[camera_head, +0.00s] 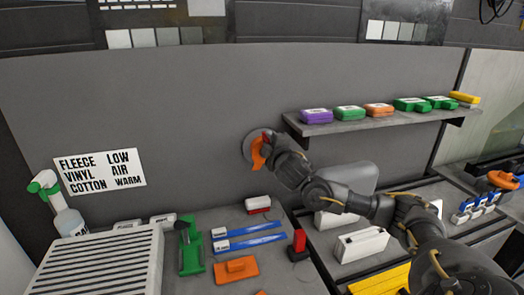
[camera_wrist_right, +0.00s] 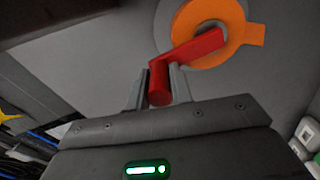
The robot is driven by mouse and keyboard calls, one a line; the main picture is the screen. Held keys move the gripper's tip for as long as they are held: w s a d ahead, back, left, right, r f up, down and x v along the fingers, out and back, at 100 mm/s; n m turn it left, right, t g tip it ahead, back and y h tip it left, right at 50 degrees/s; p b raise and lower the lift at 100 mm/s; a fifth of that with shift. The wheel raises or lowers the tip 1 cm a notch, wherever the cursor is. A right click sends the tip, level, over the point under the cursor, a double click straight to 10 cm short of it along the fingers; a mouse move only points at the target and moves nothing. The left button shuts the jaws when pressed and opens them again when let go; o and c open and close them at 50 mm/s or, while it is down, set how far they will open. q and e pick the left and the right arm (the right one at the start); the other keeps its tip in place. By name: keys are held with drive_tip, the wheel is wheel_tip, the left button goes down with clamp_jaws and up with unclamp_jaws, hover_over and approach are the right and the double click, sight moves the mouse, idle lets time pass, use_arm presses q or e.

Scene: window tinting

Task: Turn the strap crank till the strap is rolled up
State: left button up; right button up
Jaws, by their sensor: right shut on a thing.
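The strap crank has a red arm and grip (camera_wrist_right: 195,47) in the right wrist view. It sits on an orange round part with a square tab (camera_wrist_right: 250,35), in front of a grey disc on the wall. In the head view the orange part (camera_head: 257,155) shows against the grey disc (camera_head: 248,146). My right gripper (camera_head: 268,142) is at the crank and hides most of it there. In the wrist view its fingers (camera_wrist_right: 160,84) are shut around the red grip. I cannot make out a separate length of strap. My left gripper is out of view.
A wall shelf (camera_head: 335,127) with several coloured boxes is right of the crank. Below are a white slatted box (camera_head: 95,262), a spray bottle (camera_head: 68,218), a green tool (camera_head: 190,248), blue strips (camera_head: 245,243), an orange block (camera_head: 236,268) and a red-topped item (camera_head: 299,242).

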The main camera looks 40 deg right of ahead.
drive_tip(key=shift+o, duration=0.4)
drive_tip(key=shift+w+a+f+n+b, duration=0.2)
drive_tip(key=shift+a+f+n+b, duration=0.65)
drive_tip(key=shift+b, duration=0.2)
drive_tip(key=shift+o, duration=0.5)
drive_tip(key=b, duration=0.1)
drive_tip(key=a+n+b, duration=0.1)
drive_tip(key=b, duration=0.1)
drive_tip(key=shift+w+a+f+n, duration=0.1)
drive_tip(key=shift+w+f+n, duration=0.1)
drive_tip(key=shift+f+n, duration=0.1)
drive_tip(key=b, duration=0.1)
drive_tip(key=a+n+b, duration=0.1)
drive_tip(key=n+b, duration=0.1)
drive_tip(key=shift+w+a+f, duration=0.3)
drive_tip(key=shift+c, duration=0.9)
drive_tip(key=shift+a+r+n+b, duration=0.1)
drive_tip(key=shift+n+b, duration=0.25)
drive_tip(key=shift+b, duration=0.15)
drive_tip(key=shift+r, duration=0.1)
